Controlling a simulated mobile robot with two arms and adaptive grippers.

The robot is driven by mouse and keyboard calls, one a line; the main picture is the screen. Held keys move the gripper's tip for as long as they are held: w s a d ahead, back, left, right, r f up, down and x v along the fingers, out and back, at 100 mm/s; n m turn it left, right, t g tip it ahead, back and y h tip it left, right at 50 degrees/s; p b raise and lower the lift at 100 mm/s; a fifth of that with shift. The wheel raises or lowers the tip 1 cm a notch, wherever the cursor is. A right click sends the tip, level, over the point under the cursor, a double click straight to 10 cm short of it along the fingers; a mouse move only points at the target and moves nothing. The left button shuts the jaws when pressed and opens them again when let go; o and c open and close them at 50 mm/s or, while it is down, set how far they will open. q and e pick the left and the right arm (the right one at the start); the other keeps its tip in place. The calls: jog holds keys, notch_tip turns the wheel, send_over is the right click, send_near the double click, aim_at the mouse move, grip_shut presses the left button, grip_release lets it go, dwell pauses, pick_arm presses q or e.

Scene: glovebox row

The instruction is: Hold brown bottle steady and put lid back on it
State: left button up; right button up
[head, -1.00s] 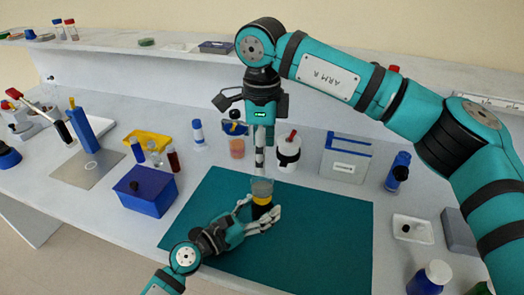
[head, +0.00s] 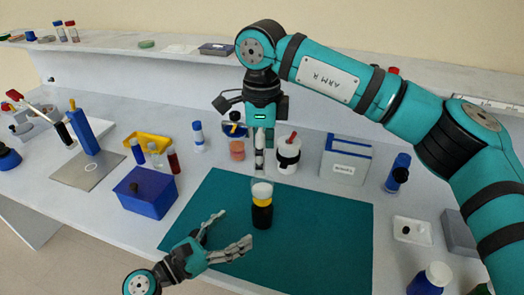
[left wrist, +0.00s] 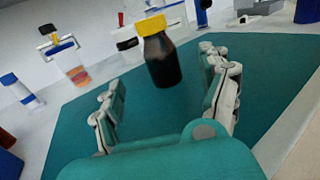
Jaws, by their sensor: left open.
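The brown bottle (head: 262,216) stands upright on the green mat (head: 330,230). A yellow lid (head: 262,200) is on its top, with a pale top surface in the head view. The left wrist view shows the dark bottle (left wrist: 162,62) and its yellow lid (left wrist: 150,25) beyond the fingers. My left gripper (head: 234,228) is open and empty, left of and in front of the bottle, apart from it. My right gripper (head: 260,164) points down just above and behind the bottle. Its fingers are seen edge-on, so their opening is unclear.
A white canister with a black band (head: 288,154) and an orange-filled jar (head: 237,150) stand behind the mat. A blue box (head: 146,192) stands to the left. A white tray (head: 413,231) lies to the right. The mat around the bottle is clear.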

pick_arm(q)
jog(key=shift+v, duration=1.2)
